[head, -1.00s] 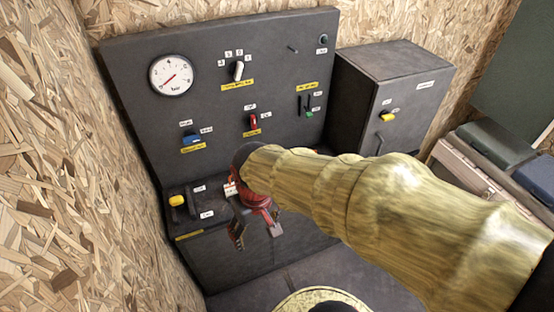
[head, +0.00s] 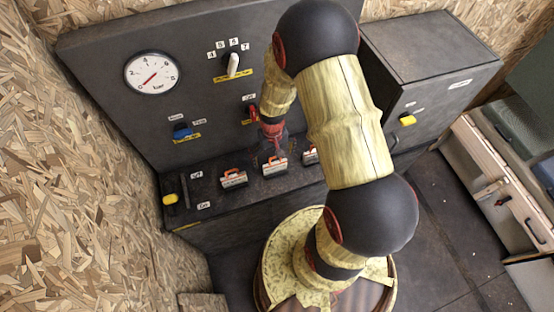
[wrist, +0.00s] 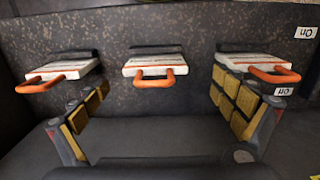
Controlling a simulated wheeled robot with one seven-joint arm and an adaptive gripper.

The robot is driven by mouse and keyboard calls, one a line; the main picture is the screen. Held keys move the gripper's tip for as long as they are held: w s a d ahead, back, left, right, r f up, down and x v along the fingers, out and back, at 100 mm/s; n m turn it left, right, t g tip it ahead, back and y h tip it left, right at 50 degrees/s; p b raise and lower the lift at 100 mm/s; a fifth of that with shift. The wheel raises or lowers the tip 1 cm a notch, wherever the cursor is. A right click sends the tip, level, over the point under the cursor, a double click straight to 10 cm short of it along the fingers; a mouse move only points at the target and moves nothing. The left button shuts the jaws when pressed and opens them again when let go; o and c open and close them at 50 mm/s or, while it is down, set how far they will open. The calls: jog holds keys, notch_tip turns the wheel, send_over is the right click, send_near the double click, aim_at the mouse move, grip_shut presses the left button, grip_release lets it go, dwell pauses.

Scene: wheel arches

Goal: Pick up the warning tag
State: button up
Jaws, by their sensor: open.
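I cannot tell which one is meant by the warning tag. My gripper (head: 272,146) is over the ledge by the middle tag. In the wrist view my gripper (wrist: 160,92) is open and empty, its padded fingers wide apart. The middle tag (wrist: 152,65) lies ahead, between the finger lines. The outer tags are partly behind or beside the fingers.
The upright dark panel (head: 110,50) with a gauge (head: 152,73), a white selector knob (head: 232,65) and a blue switch (head: 182,131) rises behind the ledge. A yellow-knobbed lever (head: 169,199) stands at the ledge's left. A grey cabinet (head: 425,60) is at the right.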

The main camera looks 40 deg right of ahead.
aim_at(275, 162)
jog(key=f, duration=0.5)
jog(key=f+b, duration=0.1)
jog(key=f, duration=0.1)
jog(key=shift+d+f, duration=0.3)
jog(key=shift+d, duration=0.1)
jog(key=c, duration=0.3)
jog(key=c, duration=0.9)
